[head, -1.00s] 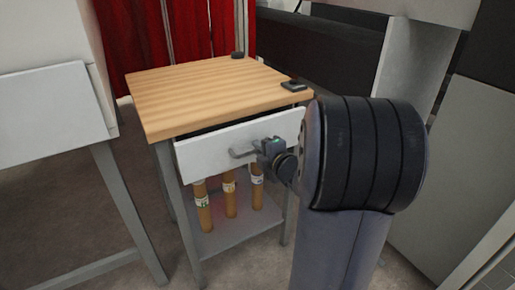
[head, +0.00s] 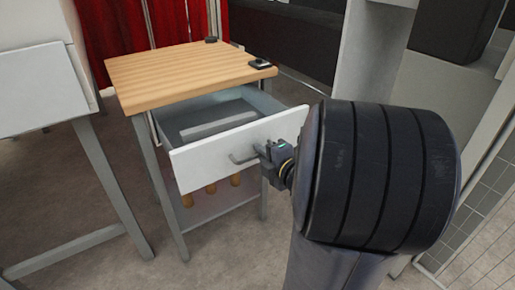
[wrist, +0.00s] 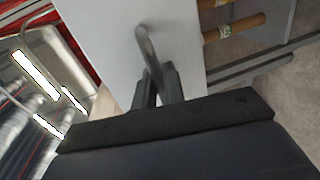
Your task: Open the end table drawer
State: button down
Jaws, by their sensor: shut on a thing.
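The end table has a light wooden top (head: 180,72) and grey legs. Its white-fronted drawer (head: 210,155) is pulled well out, and the grey inside shows with a pale flat piece (head: 218,124) in it. A grey bar handle (head: 243,158) sits on the drawer front. My gripper (head: 264,153) is shut on the right part of the handle. In the wrist view the handle (wrist: 147,45) runs down between the two dark fingers (wrist: 157,88), against the white drawer front (wrist: 112,40).
A white cabinet (head: 40,90) on grey legs stands close at the left. Two small dark items (head: 260,63) lie on the tabletop. Bare floor (head: 215,255) lies in front.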

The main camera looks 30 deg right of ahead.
jog(key=shift+s, duration=0.15)
jog(key=c, duration=1.6)
grip_release()
jog(key=shift+c, duration=0.2)
jog(key=p+v, duration=0.3)
jog(key=v, duration=0.7)
jog(key=shift+s, duration=0.4)
jog(key=shift+w, duration=0.15)
jog(key=shift+b+x, duration=1.5)
jog(key=shift+x, duration=3.85)
